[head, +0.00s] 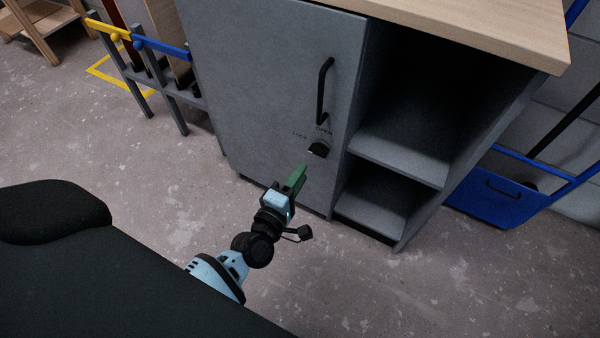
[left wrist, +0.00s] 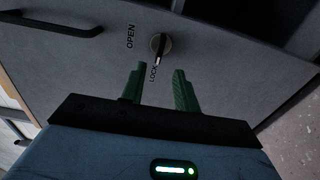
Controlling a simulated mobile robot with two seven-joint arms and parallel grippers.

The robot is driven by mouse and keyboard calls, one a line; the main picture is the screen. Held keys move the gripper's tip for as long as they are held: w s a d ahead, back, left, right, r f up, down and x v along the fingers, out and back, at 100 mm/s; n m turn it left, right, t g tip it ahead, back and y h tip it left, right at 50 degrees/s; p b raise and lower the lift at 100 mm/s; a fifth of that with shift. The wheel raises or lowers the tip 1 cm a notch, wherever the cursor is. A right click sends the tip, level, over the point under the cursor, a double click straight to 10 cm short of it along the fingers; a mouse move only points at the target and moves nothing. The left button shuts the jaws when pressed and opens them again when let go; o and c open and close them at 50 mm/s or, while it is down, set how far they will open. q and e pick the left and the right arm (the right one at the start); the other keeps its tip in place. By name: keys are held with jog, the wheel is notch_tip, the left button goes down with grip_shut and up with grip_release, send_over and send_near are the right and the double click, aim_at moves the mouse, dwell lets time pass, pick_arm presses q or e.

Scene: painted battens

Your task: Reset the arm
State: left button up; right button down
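My left gripper (head: 297,180) is in front of the grey cabinet door (head: 265,85), just below a black knob (head: 318,149). In the left wrist view its two green fingers (left wrist: 160,85) stand apart with nothing between them. The knob (left wrist: 161,44) is beyond the fingertips, and its light pointer is toward the word LOCK. The word OPEN is on its other side. The door looks closed, with a black bar handle (head: 325,90) above the knob. My right gripper is in neither view.
Open shelves (head: 400,145) are right of the door under a wooden top (head: 480,22). A blue cart (head: 495,200) stands at the right. A rack with yellow and blue rails (head: 160,48) stands at the left. The concrete floor in front is clear.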

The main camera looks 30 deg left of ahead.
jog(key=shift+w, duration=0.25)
